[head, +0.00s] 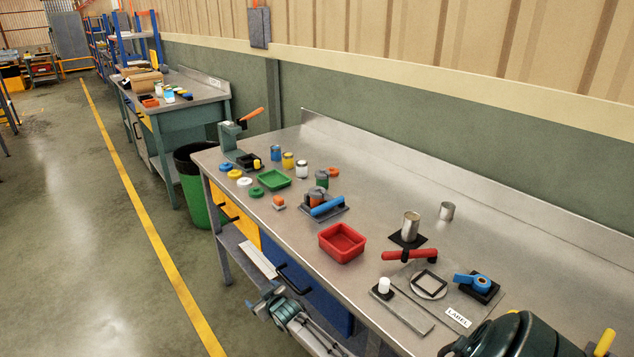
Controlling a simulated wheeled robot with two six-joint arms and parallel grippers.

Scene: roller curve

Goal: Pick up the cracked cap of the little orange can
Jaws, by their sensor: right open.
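I cannot tell from here which is cracked. A small orange piece (278,203) stands near the front edge, and an orange can-like piece (316,198) sits on a dark base next to a blue roller. They are too small to tell which is the little can. My right gripper (265,299) is open and empty, low in front of the bench, below the bench top and away from the caps. My left gripper is out of view.
A green tray (289,181), a red tray (360,245) and several coloured cans and caps crowd the left half of the bench. A press with an orange handle (252,114) stands at its far left. A tin can (410,227) and blue tape (472,281) are right.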

